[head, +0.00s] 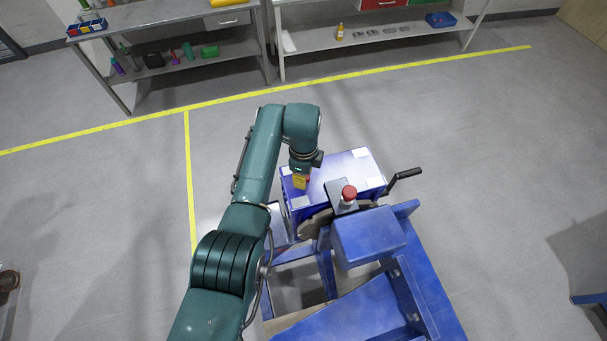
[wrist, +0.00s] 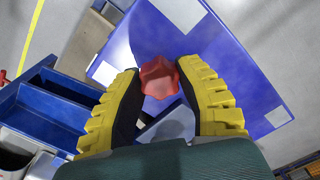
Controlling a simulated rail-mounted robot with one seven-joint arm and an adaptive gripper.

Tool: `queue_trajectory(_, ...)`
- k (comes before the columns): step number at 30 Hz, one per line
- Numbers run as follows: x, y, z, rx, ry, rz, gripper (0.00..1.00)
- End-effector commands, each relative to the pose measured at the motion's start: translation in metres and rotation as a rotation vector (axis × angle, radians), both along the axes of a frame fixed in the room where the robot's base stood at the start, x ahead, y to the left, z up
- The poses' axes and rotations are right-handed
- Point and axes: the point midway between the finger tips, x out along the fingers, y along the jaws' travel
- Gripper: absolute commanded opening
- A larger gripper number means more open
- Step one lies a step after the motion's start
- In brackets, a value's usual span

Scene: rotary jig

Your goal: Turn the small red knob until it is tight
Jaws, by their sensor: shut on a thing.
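The small red knob (wrist: 159,78) has a lobed, star-like rim and shows between my fingertips in the wrist view. My gripper (wrist: 160,82), with ribbed yellow fingers and dark inner pads, is shut on it, one finger on each side. In the head view my gripper (head: 301,182) points down at the left part of the blue box of the jig (head: 340,169). There the knob is mostly hidden by the fingers. How tight the knob is cannot be seen.
A bigger red cap (head: 349,192) on a pale post stands just right of my gripper. A black crank handle (head: 403,175) sticks out on the right. A blue frame (head: 425,290) lies in front.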

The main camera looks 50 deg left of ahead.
Motion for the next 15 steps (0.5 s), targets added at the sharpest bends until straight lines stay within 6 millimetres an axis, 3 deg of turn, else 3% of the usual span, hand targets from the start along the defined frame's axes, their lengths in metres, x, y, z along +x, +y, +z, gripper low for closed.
queue_trajectory(15, -0.0016, -0.0006, -0.0044, -0.001, 0.004, -0.129, 0.00)
